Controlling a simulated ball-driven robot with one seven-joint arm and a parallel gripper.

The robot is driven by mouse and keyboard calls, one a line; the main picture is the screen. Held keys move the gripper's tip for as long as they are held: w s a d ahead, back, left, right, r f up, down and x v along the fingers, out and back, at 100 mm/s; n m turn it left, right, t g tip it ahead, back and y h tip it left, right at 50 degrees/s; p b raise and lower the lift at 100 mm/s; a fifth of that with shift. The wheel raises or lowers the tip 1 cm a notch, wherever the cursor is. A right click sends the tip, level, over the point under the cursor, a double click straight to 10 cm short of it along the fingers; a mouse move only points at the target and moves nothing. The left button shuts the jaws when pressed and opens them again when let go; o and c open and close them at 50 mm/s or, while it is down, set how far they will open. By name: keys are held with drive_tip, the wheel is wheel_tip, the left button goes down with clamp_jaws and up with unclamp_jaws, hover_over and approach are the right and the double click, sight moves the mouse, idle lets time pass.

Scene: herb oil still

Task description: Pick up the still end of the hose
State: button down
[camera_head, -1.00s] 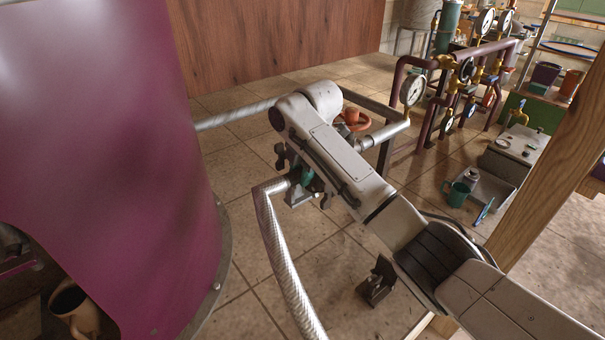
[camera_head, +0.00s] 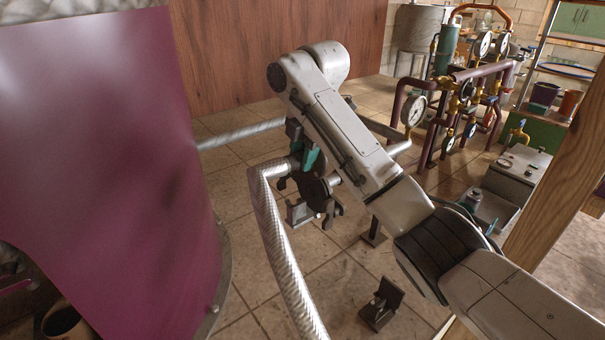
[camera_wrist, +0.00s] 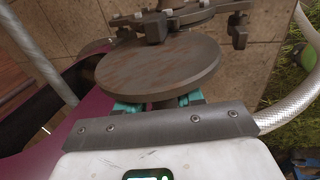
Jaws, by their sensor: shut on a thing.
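The hose (camera_head: 277,235) is silver and braided. In the head view it rises from the bottom edge and bends right at its upper end. That end carries a dark round flange (camera_head: 318,172), with clamp pieces around it. My gripper (camera_head: 305,155) has teal fingers and is shut on the hose end, holding it above the tiled floor. In the wrist view the flange (camera_wrist: 160,68) is a broad brown disc just beyond my fingers (camera_wrist: 158,104), with its neck between them. The braided hose (camera_wrist: 298,92) curves down the right side there. My arm hides part of the grip in the head view.
The large magenta still body (camera_head: 100,150) stands close at left, with a braided pipe (camera_head: 240,133) behind it. A small dark stand (camera_head: 382,303) is on the floor. Gauge piping (camera_head: 460,95) stands back right; a wooden post (camera_head: 555,150) is at right. Tiles below the grip are open.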

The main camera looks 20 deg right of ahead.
drive_tip(key=shift+s+a+r, duration=0.1)
drive_tip(key=shift+s+r, duration=0.05)
drive_tip(key=shift+r, duration=0.4)
drive_tip(key=s+a+p, duration=0.3)
drive_tip(key=s, duration=0.6)
drive_tip(key=s+a+p, duration=0.2)
drive_tip(key=s+a, duration=0.2)
drive_tip(key=s, duration=0.5)
drive_tip(key=shift+r+p, duration=2.25)
drive_tip(key=shift+p, duration=0.1)
drive_tip(key=shift+w+f, duration=0.1)
drive_tip(key=shift+f, duration=0.05)
